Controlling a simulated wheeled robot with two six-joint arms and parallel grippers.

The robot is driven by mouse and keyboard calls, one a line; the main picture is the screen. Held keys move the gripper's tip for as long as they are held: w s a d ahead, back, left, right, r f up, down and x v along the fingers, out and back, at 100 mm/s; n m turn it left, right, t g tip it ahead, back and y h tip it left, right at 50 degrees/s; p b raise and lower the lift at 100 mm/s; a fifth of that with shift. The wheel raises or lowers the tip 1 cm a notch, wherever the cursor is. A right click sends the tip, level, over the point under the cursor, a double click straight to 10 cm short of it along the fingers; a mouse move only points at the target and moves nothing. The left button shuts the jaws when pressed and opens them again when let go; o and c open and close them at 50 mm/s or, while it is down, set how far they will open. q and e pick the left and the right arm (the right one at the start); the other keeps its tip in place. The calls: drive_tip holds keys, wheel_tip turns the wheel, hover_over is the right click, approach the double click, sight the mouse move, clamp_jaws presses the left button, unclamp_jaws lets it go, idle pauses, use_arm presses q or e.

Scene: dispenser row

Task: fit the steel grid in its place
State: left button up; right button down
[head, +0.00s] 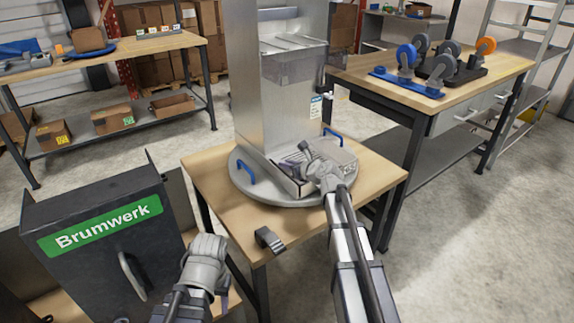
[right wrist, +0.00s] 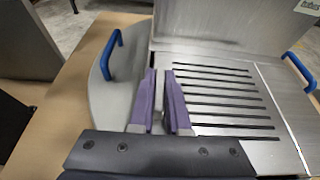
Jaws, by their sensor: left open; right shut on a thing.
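The steel grid (right wrist: 222,92), a flat plate with dark parallel slots, lies at the foot of the steel dispenser (head: 270,85), within or just above the tray area; I cannot tell if it is seated. My right gripper (right wrist: 168,100) is shut on the grid's left edge in the right wrist view, its purple fingers close together. In the head view the right gripper (head: 292,165) is over the round base, and its arm hides part of the grid. My left gripper (head: 222,295) is open, low at the front, away from the grid; its fingertips are mostly hidden.
The round grey base (head: 240,178) with blue handles (head: 246,172) stands on a wooden table (head: 215,165). A dark bracket-like piece (head: 268,239) lies at the table's front edge. A black Brumwerk box (head: 105,240) stands at left front. A bench with coloured wheels (head: 405,56) is behind right.

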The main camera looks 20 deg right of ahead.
drive_tip(key=c, duration=0.8)
unclamp_jaws()
drive_tip(key=shift+s, duration=0.1)
drive_tip(key=p+v, duration=0.3)
drive_tip(key=v, duration=0.4)
drive_tip(key=shift+s+d+r, duration=0.1)
drive_tip(key=shift+s+r, duration=0.15)
drive_tip(key=shift+s, duration=0.05)
